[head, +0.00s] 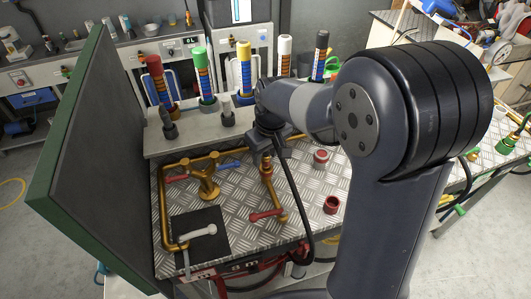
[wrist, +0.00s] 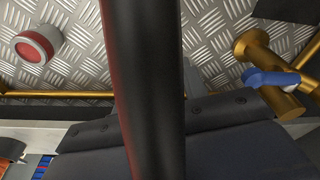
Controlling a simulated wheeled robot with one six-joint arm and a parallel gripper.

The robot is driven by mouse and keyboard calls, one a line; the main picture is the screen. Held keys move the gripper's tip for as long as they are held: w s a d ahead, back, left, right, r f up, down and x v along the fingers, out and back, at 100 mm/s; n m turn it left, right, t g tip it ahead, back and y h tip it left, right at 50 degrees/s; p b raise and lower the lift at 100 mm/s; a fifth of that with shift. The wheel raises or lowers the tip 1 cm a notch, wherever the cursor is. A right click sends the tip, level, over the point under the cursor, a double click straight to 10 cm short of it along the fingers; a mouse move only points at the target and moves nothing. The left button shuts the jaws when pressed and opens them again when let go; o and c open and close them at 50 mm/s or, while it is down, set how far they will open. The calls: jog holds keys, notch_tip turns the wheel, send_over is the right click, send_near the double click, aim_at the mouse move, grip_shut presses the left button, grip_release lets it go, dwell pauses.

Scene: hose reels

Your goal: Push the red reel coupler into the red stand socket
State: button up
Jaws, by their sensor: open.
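My gripper (head: 264,150) is open and points down above the patterned metal plate, near a brass pipe with red handles (head: 266,214). A black hose (head: 292,190) hangs beside it and curves toward the front edge. A red cup-like fitting with a dark opening (head: 331,205), perhaps the red stand socket, stands on the plate right of my gripper. I cannot tell for sure which thing is the red reel coupler. A thick dark cylinder with a reddish left edge (wrist: 143,90) crosses the wrist view and hides its middle; the fingertips do not show there.
A round pale fitting with a red centre (head: 320,157) sits on the plate. Brass pipework with a blue lever (head: 229,165) is to the left. Several colour-topped posts (head: 203,75) line the back shelf. A tall dark board (head: 90,150) bounds the left side.

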notch_tip(320, 180, up, 12)
jog(key=s+d, duration=0.1)
jog(key=shift+s+b, duration=0.2)
jog(key=shift+b, duration=0.1)
jog(key=shift+f, duration=0.15)
jog(key=f, duration=0.3)
jog(key=w+f, duration=0.1)
jog(key=f, duration=0.3)
jog(key=a+f, duration=0.1)
jog(key=f, duration=0.3)
jog(key=shift+w+f, duration=0.15)
jog(key=shift+f, duration=0.1)
jog(key=shift+w+p, duration=0.1)
jog(key=shift+p, duration=0.2)
jog(key=shift+r, duration=1.35)
